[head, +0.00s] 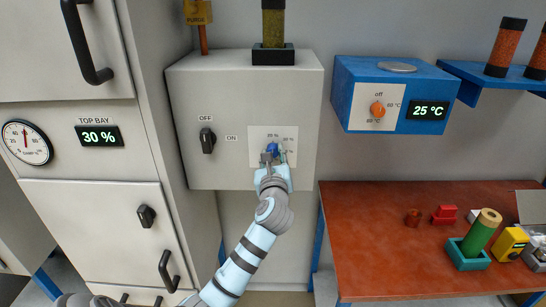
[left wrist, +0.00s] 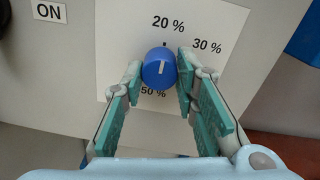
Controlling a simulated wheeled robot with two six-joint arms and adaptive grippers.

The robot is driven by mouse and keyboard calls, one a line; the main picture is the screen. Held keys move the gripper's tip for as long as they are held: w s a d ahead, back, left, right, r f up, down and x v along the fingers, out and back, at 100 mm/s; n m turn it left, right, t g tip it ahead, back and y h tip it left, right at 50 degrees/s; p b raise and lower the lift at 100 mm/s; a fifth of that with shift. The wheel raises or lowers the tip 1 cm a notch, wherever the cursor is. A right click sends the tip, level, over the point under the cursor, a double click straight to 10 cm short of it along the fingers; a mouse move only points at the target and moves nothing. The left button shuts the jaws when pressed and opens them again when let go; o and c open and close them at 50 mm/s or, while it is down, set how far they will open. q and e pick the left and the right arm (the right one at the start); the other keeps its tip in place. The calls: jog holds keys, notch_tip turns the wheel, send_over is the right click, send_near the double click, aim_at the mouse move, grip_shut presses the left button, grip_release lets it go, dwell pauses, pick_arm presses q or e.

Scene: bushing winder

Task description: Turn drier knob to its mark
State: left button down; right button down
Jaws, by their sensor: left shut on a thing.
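The round blue knob (left wrist: 159,68) sits on a white dial plate (left wrist: 120,30) marked 20 %, 30 % and 50 %. Its white pointer line is near upright, toward the small dark tick under 20 %. My left gripper (left wrist: 158,78) is shut on the knob, with a teal-padded finger on each side. In the head view the blue knob (head: 272,148) shows at the tip of my left gripper (head: 272,157), and the lower part of the dial plate (head: 258,133) is partly hidden. My right gripper is not in view.
The grey cabinet (head: 240,90) carries the dial plate and a black OFF/ON switch (head: 207,140). A display (head: 99,136) reads 30 % under TOP BAY. A blue box (head: 350,75) with an orange knob (head: 377,109) is at right, above a red-brown table (head: 370,250) holding small parts.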

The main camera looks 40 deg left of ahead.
pick_arm(q)
jog(key=shift+f, duration=0.1)
jog(key=c, duration=1.3)
grip_release()
jog(key=v, duration=1.2)
